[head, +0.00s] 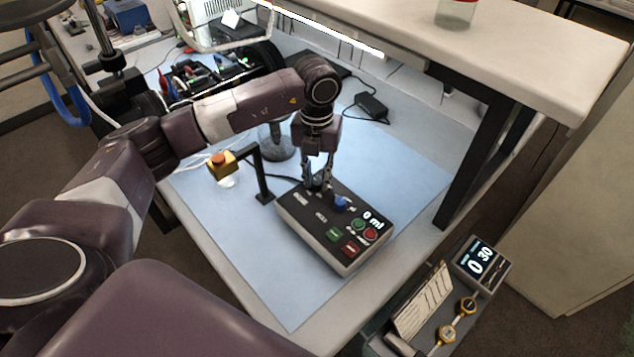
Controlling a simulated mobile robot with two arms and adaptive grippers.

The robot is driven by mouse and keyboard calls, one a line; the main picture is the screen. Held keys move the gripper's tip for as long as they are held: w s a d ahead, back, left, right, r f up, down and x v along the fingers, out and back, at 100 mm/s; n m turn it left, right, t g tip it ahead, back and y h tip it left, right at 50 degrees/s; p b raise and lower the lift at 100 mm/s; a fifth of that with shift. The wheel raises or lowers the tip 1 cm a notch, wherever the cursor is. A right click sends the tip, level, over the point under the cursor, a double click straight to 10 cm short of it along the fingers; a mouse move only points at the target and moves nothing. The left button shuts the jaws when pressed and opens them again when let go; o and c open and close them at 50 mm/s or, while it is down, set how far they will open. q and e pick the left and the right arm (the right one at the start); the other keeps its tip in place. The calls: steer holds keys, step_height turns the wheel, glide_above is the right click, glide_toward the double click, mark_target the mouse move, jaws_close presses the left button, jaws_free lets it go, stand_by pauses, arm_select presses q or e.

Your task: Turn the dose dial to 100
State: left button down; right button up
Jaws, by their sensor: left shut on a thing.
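The control box (308,240) stands on the blue mat, with a black top and pale sides. Its small display (373,217) reads "0 ml". A blue knob (341,203) sits on its top, just right of my left gripper. Green and red buttons (349,249) are at its front right. My left gripper (317,187) points down at the back left of the box top, shut on a small dark part that looks like a dial. The fingers mostly hide this part and its markings. My right gripper is not in view.
A yellow box with a red button (221,163) and a black bracket (263,183) stand left of the control box. A raised white shelf (520,45) is at the right. A display unit (482,262) stands lower right. The front blue mat (283,290) is clear.

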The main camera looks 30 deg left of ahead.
mark_target(316, 181)
arm_select(q)
steer(key=m+b, duration=0.2)
steer(key=m, duration=0.1)
steer(key=shift+f, duration=0.2)
steer(key=m+b, duration=0.3)
steer(key=shift+r+m+b, duration=0.2)
steer(key=shift+m+b, duration=1.35)
steer(key=shift+m, duration=0.65)
steer(key=shift+a, duration=0.1)
steer(key=shift+r, duration=0.1)
steer(key=c, duration=1.7)
jaws_free()
steer(key=shift+c, duration=0.2)
steer(key=shift+m, duration=0.3)
step_height(316, 181, up, 12)
